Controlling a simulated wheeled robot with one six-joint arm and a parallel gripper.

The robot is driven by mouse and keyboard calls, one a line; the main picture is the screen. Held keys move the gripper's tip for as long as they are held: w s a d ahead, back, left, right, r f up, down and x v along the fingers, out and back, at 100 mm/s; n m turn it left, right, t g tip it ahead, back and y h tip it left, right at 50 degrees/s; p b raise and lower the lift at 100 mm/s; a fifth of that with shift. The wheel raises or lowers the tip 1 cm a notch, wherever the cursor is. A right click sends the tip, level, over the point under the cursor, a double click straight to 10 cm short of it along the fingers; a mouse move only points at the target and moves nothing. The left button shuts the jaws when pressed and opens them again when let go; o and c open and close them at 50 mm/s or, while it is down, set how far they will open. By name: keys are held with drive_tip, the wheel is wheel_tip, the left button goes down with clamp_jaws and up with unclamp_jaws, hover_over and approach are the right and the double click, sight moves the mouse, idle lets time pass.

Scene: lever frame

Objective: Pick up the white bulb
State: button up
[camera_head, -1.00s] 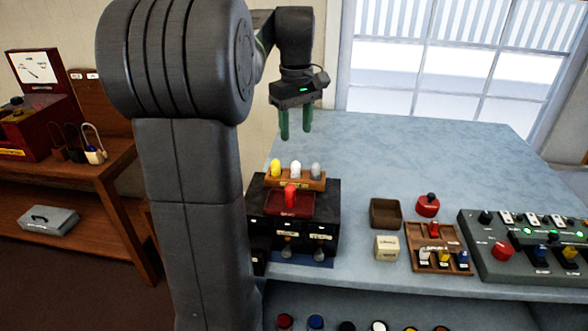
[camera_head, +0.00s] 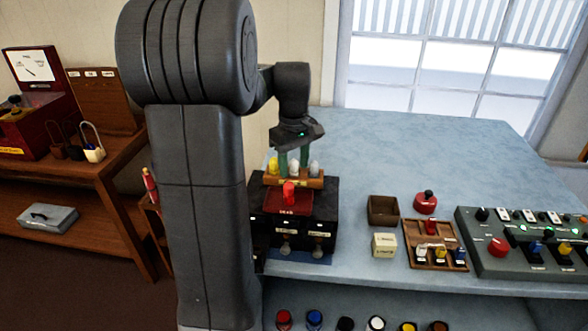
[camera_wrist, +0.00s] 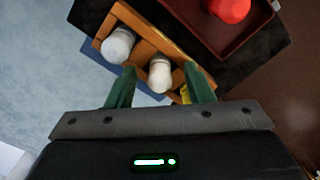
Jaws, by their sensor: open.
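The white bulb (camera_head: 294,169) stands upright in the middle of a small wooden rack (camera_head: 312,183), between a yellow bulb (camera_head: 274,166) on its left and a grey bulb (camera_head: 314,169) on its right. My gripper (camera_head: 293,163) is open and points down over the rack, one green finger on each side of the white bulb. In the wrist view the white bulb (camera_wrist: 160,76) shows between the fingertips, with gaps on both sides. The grey bulb (camera_wrist: 118,45) is outside the left finger. The yellow bulb (camera_wrist: 185,93) is mostly hidden behind the right finger.
The rack sits on a black drawer cabinet (camera_head: 325,210), with a red tray (camera_head: 286,207) holding a red bulb (camera_head: 289,190) in front. A brown box (camera_head: 383,210), a cream block (camera_head: 384,245) and a control panel (camera_head: 530,248) are to the right. The blue table (camera_head: 420,150) behind is clear.

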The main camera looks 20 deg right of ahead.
clamp_jaws()
drive_tip(key=shift+r, duration=0.15)
